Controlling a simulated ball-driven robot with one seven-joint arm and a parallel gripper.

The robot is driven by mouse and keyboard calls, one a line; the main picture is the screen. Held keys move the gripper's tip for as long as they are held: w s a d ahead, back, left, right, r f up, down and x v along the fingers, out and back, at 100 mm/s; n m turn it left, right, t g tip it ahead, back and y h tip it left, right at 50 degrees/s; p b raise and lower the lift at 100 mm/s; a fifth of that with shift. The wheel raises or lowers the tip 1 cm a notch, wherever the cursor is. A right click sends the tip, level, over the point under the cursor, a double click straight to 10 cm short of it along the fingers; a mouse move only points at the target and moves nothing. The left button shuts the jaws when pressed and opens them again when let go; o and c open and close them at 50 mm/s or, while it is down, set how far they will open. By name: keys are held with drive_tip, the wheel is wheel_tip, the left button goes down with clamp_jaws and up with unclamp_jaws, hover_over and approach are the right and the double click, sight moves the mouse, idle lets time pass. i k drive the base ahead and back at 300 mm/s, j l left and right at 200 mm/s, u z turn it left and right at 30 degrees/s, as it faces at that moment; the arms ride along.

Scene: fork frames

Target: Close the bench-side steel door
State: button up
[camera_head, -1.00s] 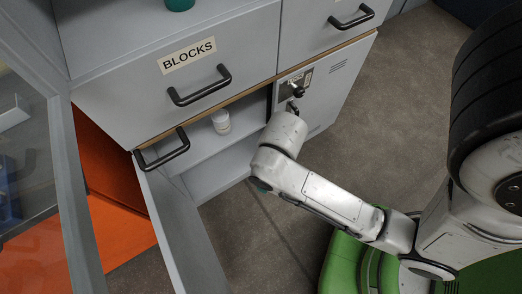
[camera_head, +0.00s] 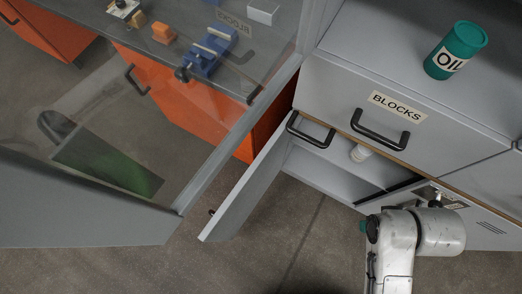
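The bench-side steel door (camera_head: 246,190) stands open below the drawers, swung out from the cabinet on the orange bench's side. A black bar handle (camera_head: 310,130) shows at its top. My gripper (camera_head: 434,203) is at the right, in front of the other, closed lower door (camera_head: 482,226), well apart from the open door. My own wrist covers most of it, so its fingers are not clear.
A glass-paned door (camera_head: 185,205) hangs open in the left foreground. An orange bench with a grey top (camera_head: 180,62) carries a blue vice (camera_head: 208,52). The BLOCKS drawer (camera_head: 330,92) is shut; a green OIL can (camera_head: 455,50) stands above. Floor is clear below the open door.

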sight(224, 224)
drive_tip(key=j+z, duration=0.25)
drive_tip(key=z, duration=0.2)
drive_tip(key=k+j+z, duration=0.15)
drive_tip(key=z, duration=0.3)
drive_tip(key=k+j+z, duration=0.15)
drive_tip(key=j+z, duration=0.15)
drive_tip(key=z, duration=0.15)
drive_tip(key=k+j+z, duration=0.15)
drive_tip(key=z, duration=0.25)
drive_tip(key=k+j+z, duration=0.1)
drive_tip(key=z, duration=0.35)
drive_tip(key=k+z, duration=0.25)
drive_tip(key=z, duration=0.2)
drive_tip(key=k+j+u, duration=0.15)
drive_tip(key=k, duration=0.15)
drive_tip(key=k+u, duration=0.45)
drive_tip(key=u, duration=0.2)
drive_tip(key=k+j+u, duration=0.15)
drive_tip(key=u, duration=0.35)
drive_tip(key=k+j+u, duration=0.3)
drive_tip(key=u, duration=0.15)
drive_tip(key=j, duration=0.65)
drive_tip(key=i+j, duration=0.15)
drive_tip(key=j, duration=0.5)
drive_tip(key=z, duration=0.05)
